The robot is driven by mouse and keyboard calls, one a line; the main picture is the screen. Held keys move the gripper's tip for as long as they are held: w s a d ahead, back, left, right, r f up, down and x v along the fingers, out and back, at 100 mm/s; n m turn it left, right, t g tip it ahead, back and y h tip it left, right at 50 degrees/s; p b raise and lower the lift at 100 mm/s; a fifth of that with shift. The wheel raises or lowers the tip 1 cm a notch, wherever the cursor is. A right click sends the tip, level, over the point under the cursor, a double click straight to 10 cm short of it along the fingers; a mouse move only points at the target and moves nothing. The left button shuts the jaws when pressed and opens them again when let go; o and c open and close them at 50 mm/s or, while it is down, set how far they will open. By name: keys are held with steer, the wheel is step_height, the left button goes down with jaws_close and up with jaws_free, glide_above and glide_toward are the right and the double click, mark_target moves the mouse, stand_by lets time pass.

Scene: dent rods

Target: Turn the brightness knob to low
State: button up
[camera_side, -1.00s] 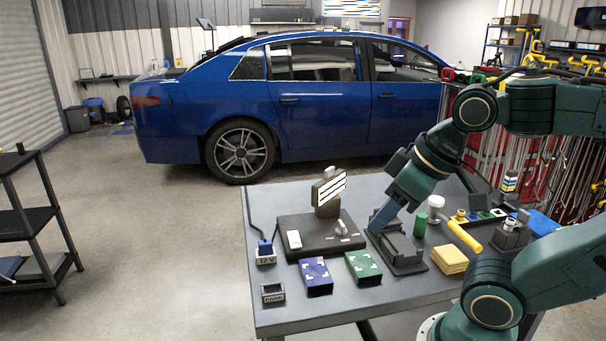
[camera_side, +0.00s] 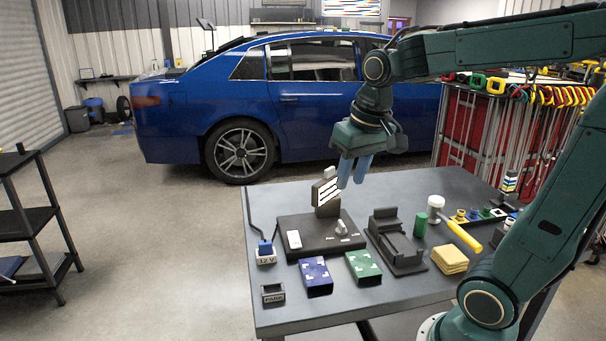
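The brightness knob (camera_side: 341,228) is a small pale knob on the right part of a dark control base (camera_side: 318,245). Small markings sit around it, too small to read. A lamp head (camera_side: 326,192) with bright white strips stands at the back of the base. A white rocker switch (camera_side: 294,239) is on the base's left. My gripper (camera_side: 352,184) hangs above and behind the knob, pointing down, close to the lamp head in the picture. Its two blue fingers are apart with nothing visible between them, and it does not touch the knob.
A black cradle (camera_side: 398,245) stands right of the base. A blue box (camera_side: 315,276) and a green box (camera_side: 363,266) lie in front. A green cylinder (camera_side: 420,224), yellow-handled mallet (camera_side: 463,236) and yellow pads (camera_side: 450,260) are further right. A 12 V plug block (camera_side: 266,253) sits left.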

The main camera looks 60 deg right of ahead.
mark_target(342, 223)
steer(key=w+d+f+m+g, duration=0.2)
steer(key=w+d+f+m, duration=0.2)
steer(key=w+d, duration=0.3)
steer(key=d+f, duration=0.1)
steer(key=d, duration=0.4)
steer(key=shift+g+y, duration=0.4)
steer(key=shift+s+f, duration=0.1)
steer(key=shift+f, duration=0.05)
step_height(342, 223, down, 14)
steer(key=shift+r, duration=0.25)
jaws_close()
